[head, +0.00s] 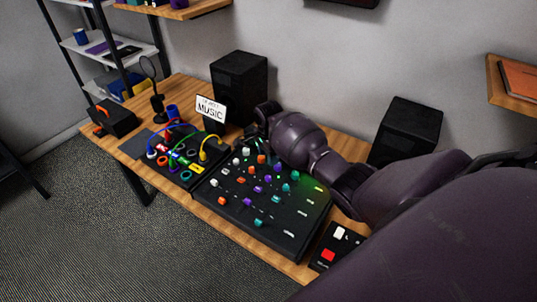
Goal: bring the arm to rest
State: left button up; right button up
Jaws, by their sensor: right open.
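My right arm reaches in from the right across the wooden table (222,222). My right gripper (255,135) is open, above the far edge of the black mixer (265,228) with its coloured knobs. Nothing shows between its fingers, though they are small and dark here. Left of the mixer is a black cable panel (170,172) with coloured rings. A blue cable (152,141), a red cable (166,134) and a yellow cable (211,136) stand in it. My left gripper is out of view.
A black speaker (239,88) and a music sign (210,109) stand behind the gripper. Another speaker (409,128) stands beyond my arm. A microphone (155,100) and a black box (113,120) are at the left. A small pad box (335,246) lies near the right front edge.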

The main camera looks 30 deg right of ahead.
dwell(0.4)
jog(key=w+a+r+n+t, duration=0.5)
jog(key=w+r+n+t, duration=0.4)
jog(key=n, duration=0.5)
jog(key=s+a+f+n+t+b, duration=0.1)
jog(key=s+a+f+n+t, duration=0.1)
jog(key=s, duration=0.8)
jog(key=s+a+f+n+t+y, duration=0.1)
jog(key=s+a+f+n+t, duration=0.2)
jog(key=s, duration=0.7)
jog(key=shift+s+a+f+n+t+b, duration=0.15)
jog(key=shift+a+n+t+b, duration=0.3)
jog(key=shift+n, duration=0.55)
jog(key=s+f+g, duration=0.1)
jog(key=s+f, duration=0.2)
jog(key=s, duration=0.3)
jog(key=s+f+m+g, duration=0.1)
jog(key=s+f, duration=0.2)
jog(key=s, duration=0.3)
jog(key=s+f+g+h+b, duration=0.1)
jog(key=s+f, duration=0.3)
jog(key=s, duration=0.2)
jog(key=shift+s+d+m, duration=0.15)
jog(key=shift+d+m, duration=0.1)
jog(key=shift+m, duration=0.15)
jog(key=shift+c, duration=0.2)
